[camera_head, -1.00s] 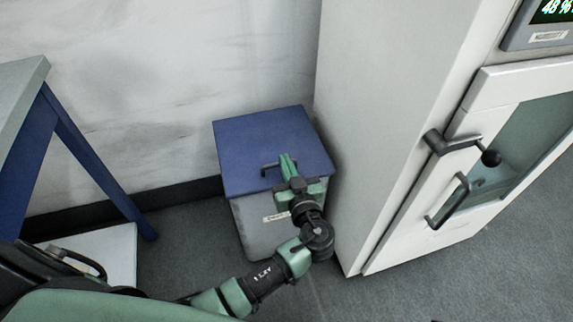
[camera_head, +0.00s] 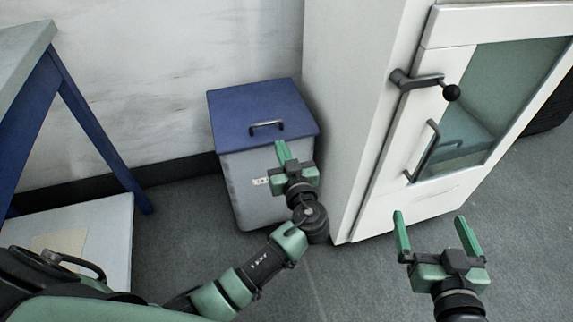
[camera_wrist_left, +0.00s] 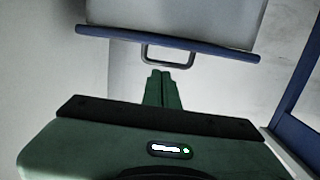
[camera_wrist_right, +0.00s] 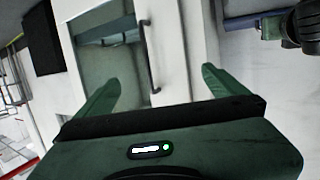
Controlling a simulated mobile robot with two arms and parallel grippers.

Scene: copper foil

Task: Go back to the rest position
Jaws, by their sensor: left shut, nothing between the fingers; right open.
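My left gripper (camera_head: 283,153) is shut and empty, in front of a grey bin with a blue lid (camera_head: 262,108). In the left wrist view its closed fingers (camera_wrist_left: 161,88) point at the lid's handle (camera_wrist_left: 168,54), with a gap between them.
The tall white cabinet (camera_head: 345,120) stands right of the bin, with a windowed door, a latch lever (camera_head: 420,80) and a bar handle (camera_head: 424,152). A blue-legged table (camera_head: 85,120) is at left. Grey floor (camera_head: 350,280) lies open between my arms.

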